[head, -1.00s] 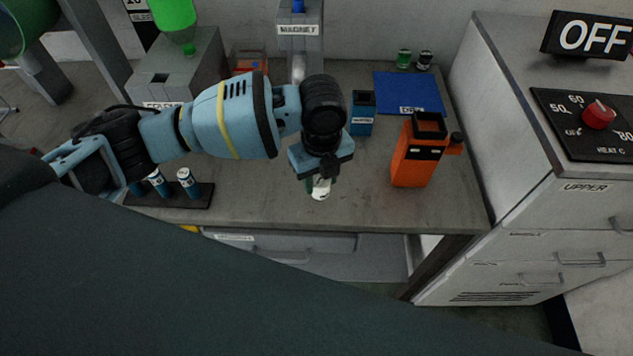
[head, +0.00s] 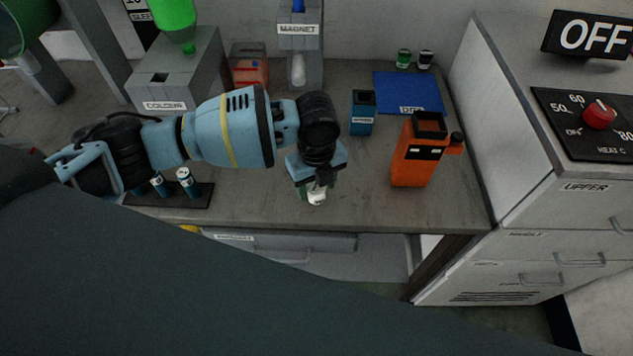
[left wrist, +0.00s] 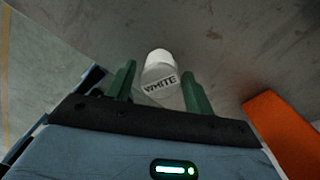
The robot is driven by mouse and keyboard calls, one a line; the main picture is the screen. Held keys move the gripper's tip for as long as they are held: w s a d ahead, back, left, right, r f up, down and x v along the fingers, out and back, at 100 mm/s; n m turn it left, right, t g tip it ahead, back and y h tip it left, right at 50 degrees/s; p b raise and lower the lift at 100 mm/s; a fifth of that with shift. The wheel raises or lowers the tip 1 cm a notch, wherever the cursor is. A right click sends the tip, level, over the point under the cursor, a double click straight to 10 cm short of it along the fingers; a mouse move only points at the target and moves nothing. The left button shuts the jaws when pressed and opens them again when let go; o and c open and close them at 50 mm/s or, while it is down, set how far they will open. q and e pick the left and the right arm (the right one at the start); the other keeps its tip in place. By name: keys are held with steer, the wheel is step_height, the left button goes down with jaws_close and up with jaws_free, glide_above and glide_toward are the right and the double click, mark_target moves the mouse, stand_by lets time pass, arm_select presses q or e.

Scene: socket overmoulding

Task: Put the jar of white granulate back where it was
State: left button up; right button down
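The white jar (left wrist: 160,72), labelled WHITE, sits between the green fingers of my left gripper (left wrist: 158,88) in the left wrist view. In the head view, my left gripper (head: 318,190) points down over the front middle of the table, with the jar (head: 317,198) at its fingertips. The gripper appears shut on the jar, though the finger contact is partly hidden. Whether the jar touches the table is hard to tell. My right gripper is not in view.
A dark rack (head: 200,196) with blue-and-white vials is left of the gripper. An orange container (head: 412,165) and a blue box (head: 362,118) stand to the right. A blue mat (head: 410,90) and two small jars (head: 403,59) are behind. Table between gripper and orange container is clear.

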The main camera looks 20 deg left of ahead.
mark_target(316, 185)
arm_select(q)
steer(key=shift+o, duration=0.6)
steer(key=shift+r, duration=0.25)
step_height(316, 185, up, 12)
steer(key=p, duration=0.1)
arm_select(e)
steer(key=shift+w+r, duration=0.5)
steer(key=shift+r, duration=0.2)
arm_select(q)
steer(key=shift+f, duration=0.1)
